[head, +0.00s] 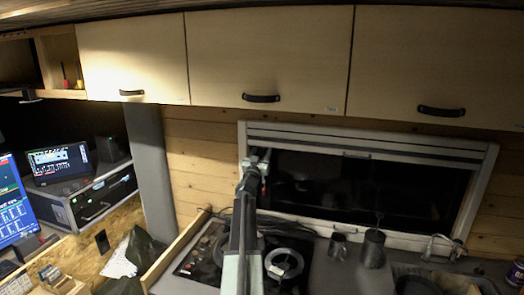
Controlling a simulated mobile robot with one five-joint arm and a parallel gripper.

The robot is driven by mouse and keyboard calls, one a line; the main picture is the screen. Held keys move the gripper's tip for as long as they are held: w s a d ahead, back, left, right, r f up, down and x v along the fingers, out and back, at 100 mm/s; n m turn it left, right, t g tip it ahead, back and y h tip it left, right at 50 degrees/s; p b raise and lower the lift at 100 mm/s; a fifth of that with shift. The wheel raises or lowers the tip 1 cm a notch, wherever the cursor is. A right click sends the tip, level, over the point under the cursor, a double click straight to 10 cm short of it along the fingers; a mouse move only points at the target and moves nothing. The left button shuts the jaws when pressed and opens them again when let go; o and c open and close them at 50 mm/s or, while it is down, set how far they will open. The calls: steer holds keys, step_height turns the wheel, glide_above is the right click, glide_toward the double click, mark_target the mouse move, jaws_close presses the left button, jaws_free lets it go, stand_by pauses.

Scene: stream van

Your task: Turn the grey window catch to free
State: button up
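The window (350,190) is a dark pane in a light grey frame (370,134) on the wooden back wall. My arm reaches up from the bottom middle of the head view. My gripper (257,160) is at the left side of the window, overlapping the frame's left edge in the picture. It is small and dark there, so I cannot tell whether its fingers are open or shut, or whether it touches the frame. I cannot make out the grey window catch for sure; my gripper and arm cover part of the window's left side.
Cupboards (268,60) hang above the window. A hob (205,252) and a ring-shaped item (284,263) lie below. Dark mugs (373,248) stand under the window, and a pale bent fitting (441,246) is at lower right. A grey pillar (150,170) stands left.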

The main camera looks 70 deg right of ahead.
jaws_close()
steer(key=shift+w+m+g, duration=0.1)
steer(key=shift+m+g, duration=0.5)
steer(key=shift+m, duration=0.5)
steer(key=shift+o, duration=1.5)
jaws_free()
steer(key=shift+a, duration=0.1)
steer(key=b+v, duration=0.3)
steer(key=v, duration=0.4)
steer(key=shift+a, duration=0.35)
steer(key=shift+f, duration=0.15)
